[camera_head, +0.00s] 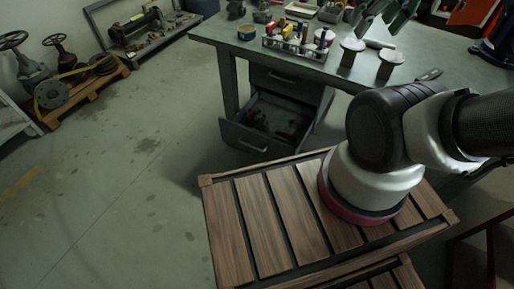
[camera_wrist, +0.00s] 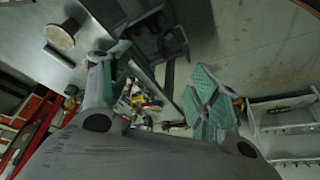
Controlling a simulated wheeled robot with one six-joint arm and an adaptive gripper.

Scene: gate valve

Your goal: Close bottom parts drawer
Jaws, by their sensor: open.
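The bottom parts drawer (camera_head: 262,125) stands pulled out under the workbench, with small dark parts inside. Its front carries a light handle bar. The upper drawer (camera_head: 285,82) above it looks shut. In the wrist view, a dark open drawer (camera_wrist: 158,38) shows near the top centre, beyond the fingers. My gripper (camera_wrist: 160,90) is open and empty, with green pads on its spread fingers. In the head view, its green-padded fingers show at the top edge, above the bench and well apart from the drawer.
The workbench (camera_head: 440,52) carries a tool holder (camera_head: 297,42) and round-topped pieces (camera_head: 389,62). My slatted wooden deck fills the lower centre. The floor (camera_head: 130,150) left of the drawer is clear. A pallet with valves (camera_head: 70,88) stands at the far left.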

